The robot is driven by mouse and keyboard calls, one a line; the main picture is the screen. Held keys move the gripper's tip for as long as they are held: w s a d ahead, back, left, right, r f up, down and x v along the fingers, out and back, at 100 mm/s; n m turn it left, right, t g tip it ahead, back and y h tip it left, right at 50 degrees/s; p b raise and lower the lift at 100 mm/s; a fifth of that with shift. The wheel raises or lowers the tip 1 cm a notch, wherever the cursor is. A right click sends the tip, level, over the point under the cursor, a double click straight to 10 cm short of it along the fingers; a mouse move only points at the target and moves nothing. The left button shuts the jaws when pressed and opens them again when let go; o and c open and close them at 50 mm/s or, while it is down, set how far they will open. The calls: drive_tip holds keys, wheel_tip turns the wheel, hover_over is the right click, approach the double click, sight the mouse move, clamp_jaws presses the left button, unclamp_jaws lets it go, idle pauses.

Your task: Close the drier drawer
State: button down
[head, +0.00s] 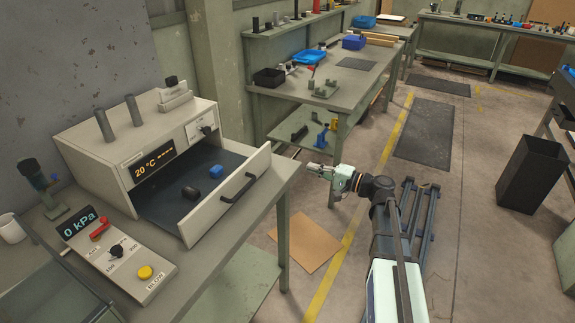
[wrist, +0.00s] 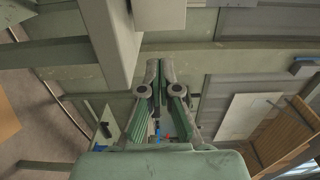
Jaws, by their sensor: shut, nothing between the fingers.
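The drier (head: 85,145) is a beige box on the bench at left, with a display reading 20 °C. Its drawer (head: 228,200) is pulled out to the right, showing a dark floor and a front panel with a black handle (head: 238,188). A blue block (head: 216,171) and a black block (head: 190,192) lie inside. My gripper (head: 312,168) is to the right of the drawer front, apart from it and beyond the bench edge. In the wrist view its fingers (wrist: 160,68) are together and empty. A pale panel at the top there cannot be identified surely.
A control panel (head: 117,252) with a 0 kPa display and yellow button stands in front of the drier. A second bench (head: 340,90) with trays and parts is behind my gripper. A black bin (head: 530,175) stands at right. Floor around my arm is mostly open.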

sight(270, 155)
drive_tip(key=p+x, duration=0.3)
drive_tip(key=x, duration=1)
drive_tip(key=shift+w+a, duration=0.3)
drive_tip(key=shift+w, duration=0.1)
